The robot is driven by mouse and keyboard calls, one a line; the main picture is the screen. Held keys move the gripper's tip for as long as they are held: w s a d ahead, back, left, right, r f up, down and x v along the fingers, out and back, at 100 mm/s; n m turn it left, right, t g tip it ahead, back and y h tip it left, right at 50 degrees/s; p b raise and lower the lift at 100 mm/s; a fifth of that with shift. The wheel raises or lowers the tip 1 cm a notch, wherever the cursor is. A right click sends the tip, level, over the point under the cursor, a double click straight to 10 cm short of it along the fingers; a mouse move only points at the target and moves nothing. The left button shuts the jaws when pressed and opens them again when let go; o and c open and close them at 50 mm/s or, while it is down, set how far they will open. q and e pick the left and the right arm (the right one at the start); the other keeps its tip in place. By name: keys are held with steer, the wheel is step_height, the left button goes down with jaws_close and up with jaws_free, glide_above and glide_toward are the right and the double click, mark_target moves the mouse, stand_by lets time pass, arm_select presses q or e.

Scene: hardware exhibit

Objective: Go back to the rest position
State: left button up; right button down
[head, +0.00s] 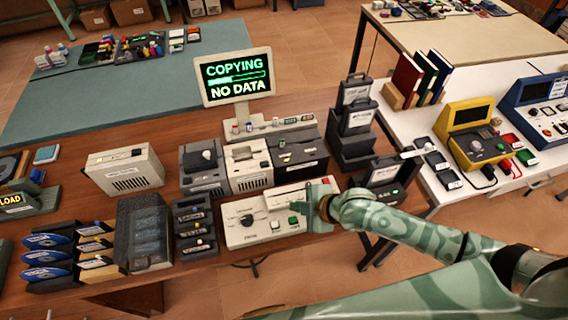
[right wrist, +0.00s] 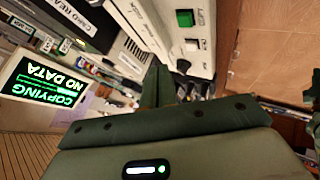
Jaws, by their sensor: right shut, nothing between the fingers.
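My right arm comes in from the lower right in the head view. Its green gripper (head: 316,207) is over the right end of a cream control panel (head: 258,236) on the wooden table and hides part of it. Whether it touches the panel I cannot tell. In the right wrist view the fingers (right wrist: 158,88) are together, with nothing between them. Beside them is the panel's face with a green button (right wrist: 185,18) and white switches. A monitor (head: 237,77) behind reads "COPYING NO DATA". My left gripper is not in view.
Grey and cream drive boxes (head: 248,166) stand behind the panel. Black slotted holders (head: 385,175) are close to my right forearm. A white table (head: 500,185) with yellow and blue devices is at the right. Floor shows in front of the wooden table.

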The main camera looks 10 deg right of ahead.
steer(key=s+r+m+t+h, duration=0.2)
steer(key=s+r+m+h, duration=0.15)
steer(key=r, duration=0.35)
steer(key=s+d+r+m+g+h, duration=0.1)
steer(key=s+d+r+m+h, duration=0.3)
steer(key=d, duration=0.5)
steer(key=s+d+r+m+g+h, duration=0.1)
steer(key=s+d+r+m+h, duration=0.2)
steer(key=s+d, duration=0.45)
steer(key=s+a+f+g+y+b, duration=0.1)
steer(key=a+f+b, duration=0.1)
steer(key=f, duration=1.3)
steer(key=s+a+f+g+y+b, duration=0.1)
steer(key=a+f+b, duration=0.1)
steer(key=f, duration=1.3)
steer(key=s+f+m+g+y+b, duration=0.2)
steer(key=s+f+m+g+b, duration=0.1)
steer(key=s+f, duration=1.7)
steer(key=shift+s+d+f+m+g+b, duration=0.15)
steer(key=shift+f+m+g+b, duration=0.2)
steer(key=shift+f+b, duration=0.5)
